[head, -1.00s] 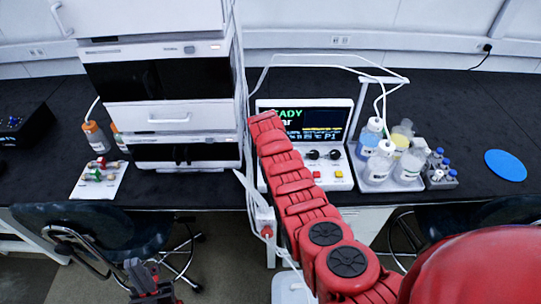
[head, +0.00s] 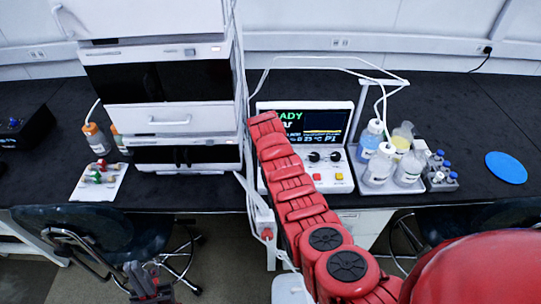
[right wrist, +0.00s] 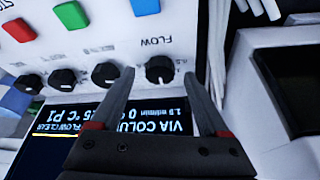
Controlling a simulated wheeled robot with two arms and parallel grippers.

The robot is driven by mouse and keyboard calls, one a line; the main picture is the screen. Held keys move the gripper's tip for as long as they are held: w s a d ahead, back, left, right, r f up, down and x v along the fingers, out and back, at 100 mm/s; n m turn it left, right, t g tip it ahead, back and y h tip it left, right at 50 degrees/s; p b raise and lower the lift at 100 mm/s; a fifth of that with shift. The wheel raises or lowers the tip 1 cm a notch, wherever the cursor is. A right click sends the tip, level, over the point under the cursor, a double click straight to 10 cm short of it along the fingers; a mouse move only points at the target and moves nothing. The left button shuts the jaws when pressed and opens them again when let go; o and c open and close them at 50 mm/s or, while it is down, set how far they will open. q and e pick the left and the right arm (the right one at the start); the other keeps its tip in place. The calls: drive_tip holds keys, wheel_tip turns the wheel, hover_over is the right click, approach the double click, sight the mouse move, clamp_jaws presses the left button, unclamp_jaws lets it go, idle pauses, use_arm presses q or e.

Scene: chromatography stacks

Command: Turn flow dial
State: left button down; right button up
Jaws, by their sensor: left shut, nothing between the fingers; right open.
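The flow dial (right wrist: 160,69) is a black knob with a white pointer line, under the label FLOW, upside down in the right wrist view. My right gripper (right wrist: 159,76) is open, with one finger on each side of the dial in that picture; I cannot tell whether either touches it. The white control unit (head: 345,190) stands on the bench in the head view, its screen lit. My red right arm covers its left part and hides the flow dial and right gripper there. My left gripper (head: 147,284) is shut and empty at the lower left, away from the bench.
Three smaller knobs (right wrist: 106,74) sit beside the flow dial, with coloured buttons (right wrist: 71,15) nearby. Right of the unit, a tray (head: 357,170) holds several bottles. A tall instrument stack (head: 170,115) stands to its left. The blue disc (head: 506,168) lies on clear bench.

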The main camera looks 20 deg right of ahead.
drive_tip(key=p+v, duration=0.4)
drive_tip(key=v, duration=1.2)
drive_tip(key=shift+a+r, duration=0.15)
drive_tip(key=shift+r, duration=0.05)
drive_tip(key=shift+s, duration=0.15)
